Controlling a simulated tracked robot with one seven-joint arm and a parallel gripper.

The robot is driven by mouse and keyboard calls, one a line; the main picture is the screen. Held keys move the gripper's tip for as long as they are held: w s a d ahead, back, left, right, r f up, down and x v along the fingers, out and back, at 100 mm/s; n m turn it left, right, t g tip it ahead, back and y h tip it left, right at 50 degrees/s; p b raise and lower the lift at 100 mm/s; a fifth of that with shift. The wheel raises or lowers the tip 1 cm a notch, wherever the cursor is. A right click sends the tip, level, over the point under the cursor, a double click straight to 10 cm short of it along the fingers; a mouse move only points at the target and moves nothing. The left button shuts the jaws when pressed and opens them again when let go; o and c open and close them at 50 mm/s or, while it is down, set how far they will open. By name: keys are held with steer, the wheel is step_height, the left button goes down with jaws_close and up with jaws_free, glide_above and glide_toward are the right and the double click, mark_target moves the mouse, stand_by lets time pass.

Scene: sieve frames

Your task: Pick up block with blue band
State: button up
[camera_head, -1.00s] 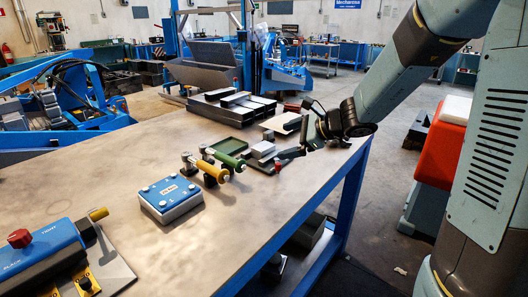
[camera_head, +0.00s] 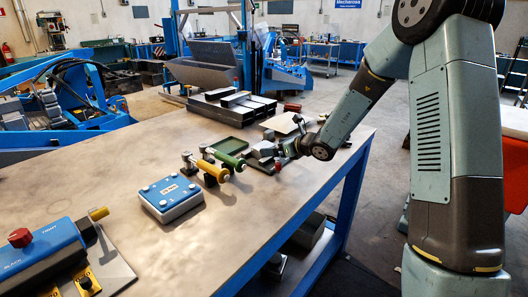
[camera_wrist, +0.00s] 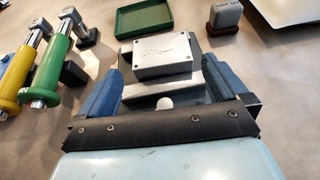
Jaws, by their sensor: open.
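In the wrist view, a silver-grey block (camera_wrist: 162,58) with small screws in its pale top lies ahead of my gripper (camera_wrist: 165,85). My gripper is open, with a blue finger on each side of the near part of the block's stand. I cannot tell whether the fingers touch anything. No blue band shows clearly on this block. In the head view, the silver-grey block (camera_head: 262,149) is near the table's right edge, with my gripper (camera_head: 280,150) right beside it and partly hidden by my arm.
A green tray (camera_wrist: 145,20) lies behind the block. A small grey block with a red-brown base (camera_wrist: 226,13) stands behind it to the right. Green (camera_wrist: 50,70) and yellow (camera_wrist: 17,75) handled tools lie to the left. A blue-topped box (camera_head: 171,197) sits nearer; the table's front middle is clear.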

mark_target(265, 146)
steer(key=shift+x, duration=3.55)
steer(key=shift+w+d+r, duration=0.1)
steer(key=shift+c, duration=0.2)
steer(key=c, duration=1)
steer(key=shift+c, duration=0.6)
steer(key=shift+r, duration=0.15)
